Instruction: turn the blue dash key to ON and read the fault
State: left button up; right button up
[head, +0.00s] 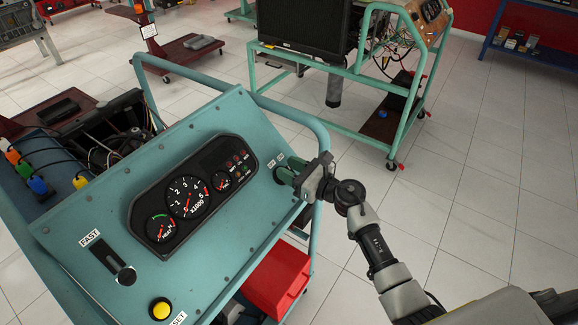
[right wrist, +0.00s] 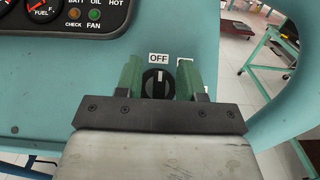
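The dash key is a black rotary knob (right wrist: 158,83) on a teal-blue panel (head: 215,115). In the right wrist view its white mark points up towards the OFF label (right wrist: 159,58). A second white label is mostly hidden behind the right-hand finger. My right gripper (right wrist: 161,78) has its green fingers on either side of the knob, apart, not visibly clamped on its middle ridge. The gauge cluster (head: 188,192) has small warning lamps, including CHECK and FAN. My left gripper is out of view.
The panel also carries a FAST slider (head: 125,274) and a yellow button (head: 160,309). A teal tube frame (head: 322,150) curves close beside my right gripper. A red bin (head: 278,283) sits below. Another trainer cart (head: 385,110) stands behind; the tiled floor at right is clear.

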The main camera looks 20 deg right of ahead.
jog(key=shift+w+a, duration=0.15)
grip_shut()
